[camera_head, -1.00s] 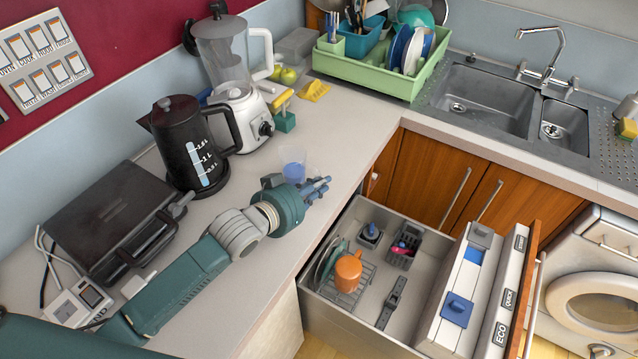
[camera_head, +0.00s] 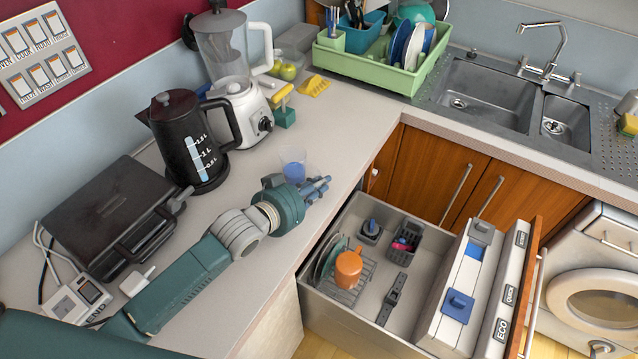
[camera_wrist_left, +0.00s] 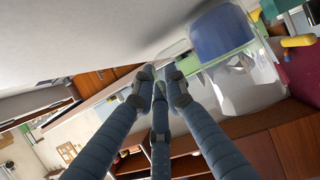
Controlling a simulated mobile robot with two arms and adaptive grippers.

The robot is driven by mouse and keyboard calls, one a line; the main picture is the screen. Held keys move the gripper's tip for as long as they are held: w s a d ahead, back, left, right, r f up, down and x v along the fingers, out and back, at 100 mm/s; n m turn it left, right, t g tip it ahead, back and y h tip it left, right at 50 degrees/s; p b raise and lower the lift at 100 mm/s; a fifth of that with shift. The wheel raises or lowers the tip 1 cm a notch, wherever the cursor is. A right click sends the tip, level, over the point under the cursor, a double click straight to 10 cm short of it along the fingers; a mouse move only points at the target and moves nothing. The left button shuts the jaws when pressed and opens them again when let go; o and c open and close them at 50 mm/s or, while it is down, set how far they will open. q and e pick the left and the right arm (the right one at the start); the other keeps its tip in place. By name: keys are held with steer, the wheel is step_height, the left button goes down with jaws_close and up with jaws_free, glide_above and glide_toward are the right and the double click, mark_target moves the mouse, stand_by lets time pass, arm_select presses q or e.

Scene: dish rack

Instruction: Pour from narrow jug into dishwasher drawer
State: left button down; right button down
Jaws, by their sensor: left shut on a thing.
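The narrow jug (camera_head: 294,171) is clear, holds some blue liquid, and appears upright at the counter's edge. My left gripper (camera_head: 324,184) is beside its lower right, fingers drawn together. It is shut on the jug, but the clear wall hides exactly where the fingers hold. In the left wrist view the jug (camera_wrist_left: 222,33) appears upside down beyond the fingertips (camera_wrist_left: 160,82). The open dishwasher drawer (camera_head: 322,306) is below and right of the gripper, with an orange mug (camera_head: 348,269), plates and a dark basket (camera_head: 405,243) inside. My right gripper is out of view.
A black kettle (camera_head: 185,145), a white blender (camera_head: 240,110) and a black grill (camera_head: 105,215) stand on the counter left of the jug. A green dish rack (camera_head: 385,70) and the sink (camera_head: 487,95) are behind. The counter right of the jug is clear.

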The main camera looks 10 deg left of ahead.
arm_select(q)
steer(key=shift+f, duration=0.1)
steer(key=c, duration=1.7)
jaws_free()
steer(key=shift+f, duration=0.15)
steer(key=c, duration=0.4)
steer(key=shift+s, duration=0.1)
